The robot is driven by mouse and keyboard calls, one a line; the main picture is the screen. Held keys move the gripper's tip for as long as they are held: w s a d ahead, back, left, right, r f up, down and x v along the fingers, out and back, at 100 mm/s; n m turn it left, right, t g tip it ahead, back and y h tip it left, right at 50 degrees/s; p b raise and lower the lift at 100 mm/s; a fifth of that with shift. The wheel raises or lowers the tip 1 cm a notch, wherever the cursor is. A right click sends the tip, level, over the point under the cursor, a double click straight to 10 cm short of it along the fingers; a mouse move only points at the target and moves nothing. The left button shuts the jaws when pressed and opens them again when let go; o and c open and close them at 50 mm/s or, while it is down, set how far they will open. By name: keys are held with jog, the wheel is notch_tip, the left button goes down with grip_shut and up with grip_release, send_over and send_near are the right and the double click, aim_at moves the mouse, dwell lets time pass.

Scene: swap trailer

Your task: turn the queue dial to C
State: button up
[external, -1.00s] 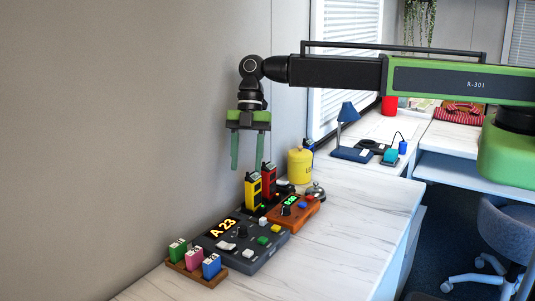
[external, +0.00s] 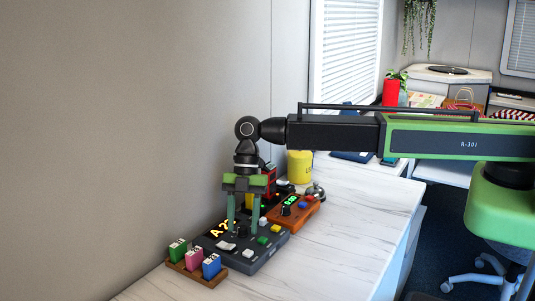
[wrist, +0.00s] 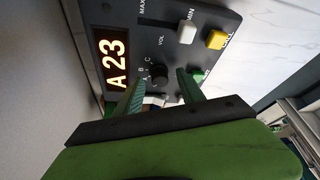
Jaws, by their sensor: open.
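The queue panel is a dark grey box (external: 268,247) on the white counter, with a lit orange display (wrist: 112,60) reading A 23. Its queue dial (wrist: 158,76), a small black knob with letters beside it, shows in the wrist view; which letter it points to is too small to tell. My gripper (wrist: 160,85) is open and points down over the panel. Its two green fingers stand on either side of the dial, apart from it as far as I can see. In the external view my gripper (external: 243,233) partly hides the display and dial.
A wooden rack (external: 196,270) with green, pink and blue blocks stands in front of the panel. A brown box (external: 292,212) with a green display, a bell (external: 317,191) and a yellow canister (external: 300,167) stand behind. The counter's right side is clear.

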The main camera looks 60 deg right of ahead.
jog(key=shift+c, duration=0.4)
grip_shut()
